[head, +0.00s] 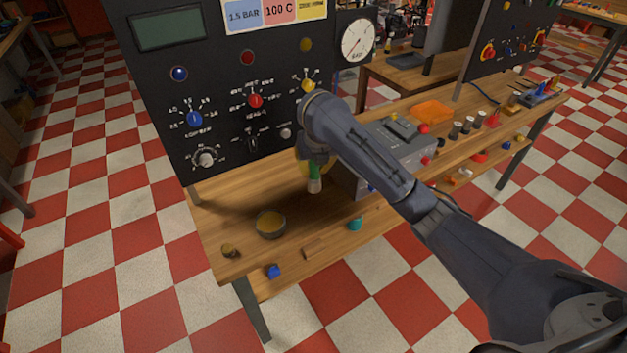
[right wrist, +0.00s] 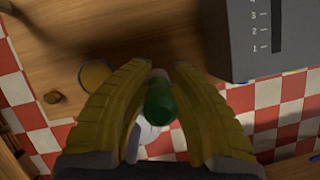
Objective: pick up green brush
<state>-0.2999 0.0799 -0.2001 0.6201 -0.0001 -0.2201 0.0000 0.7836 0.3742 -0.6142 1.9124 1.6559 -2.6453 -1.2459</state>
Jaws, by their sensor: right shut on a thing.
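The green brush (head: 314,174) has a green handle and a pale lower end that points down in the head view. In the right wrist view the green brush (right wrist: 160,101) is seen along its length between two yellow fingers. My right gripper (head: 315,168) is shut on it and holds it above the wooden table. The same gripper (right wrist: 159,84) shows its fingers on both sides of the handle. Its fingers are partly hidden by my wrist in the head view. My left gripper is not in view.
A round bowl (head: 270,224) with yellowish content stands on the table (head: 225,215) left of the brush. A grey box (head: 405,152) stands to the right. A black control panel (head: 225,85) rises behind. Small blocks lie near the front edge.

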